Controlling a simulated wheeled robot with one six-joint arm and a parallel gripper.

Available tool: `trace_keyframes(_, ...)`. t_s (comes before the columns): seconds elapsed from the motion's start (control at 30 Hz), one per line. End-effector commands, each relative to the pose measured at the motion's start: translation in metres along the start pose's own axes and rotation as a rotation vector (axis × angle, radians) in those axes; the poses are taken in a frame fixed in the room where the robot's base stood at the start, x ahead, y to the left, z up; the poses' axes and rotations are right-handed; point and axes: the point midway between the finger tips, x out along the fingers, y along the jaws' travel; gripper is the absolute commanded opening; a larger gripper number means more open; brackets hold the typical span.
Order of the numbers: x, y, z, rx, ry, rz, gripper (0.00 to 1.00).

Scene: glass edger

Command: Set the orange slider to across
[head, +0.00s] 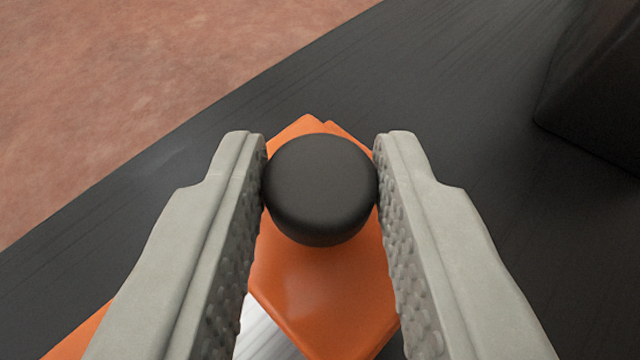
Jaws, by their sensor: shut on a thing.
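The orange slider (325,290) lies in the middle of the head view, over a dark surface, with a round black knob (320,190) on top of it. My gripper (320,185) has one grey finger on each side of the knob. Both fingertips touch the knob, so the gripper is shut on it. The fingers hide parts of the slider's left and right sides. A strip of bright metal (262,330) shows below the slider at the lower left, and another orange piece (80,335) shows at the bottom left edge.
The dark surface (420,70) runs diagonally, with its edge from the left side up to the top. Beyond the edge is a reddish-brown floor (120,90). A black block (595,90) stands at the upper right. The dark surface between block and slider is clear.

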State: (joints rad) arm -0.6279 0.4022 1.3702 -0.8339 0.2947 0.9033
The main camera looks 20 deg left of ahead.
Motion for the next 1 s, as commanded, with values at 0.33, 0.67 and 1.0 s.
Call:
trace_keyframes(0.33,-0.020,-0.021,0.007,-0.002,0.001,-0.003,0.00)
trace_keyframes(0.67,-0.083,-0.090,0.033,-0.002,0.001,-0.005,0.00)
trace_keyframes(1.0,-0.140,-0.151,0.057,-0.002,0.001,-0.003,0.00)
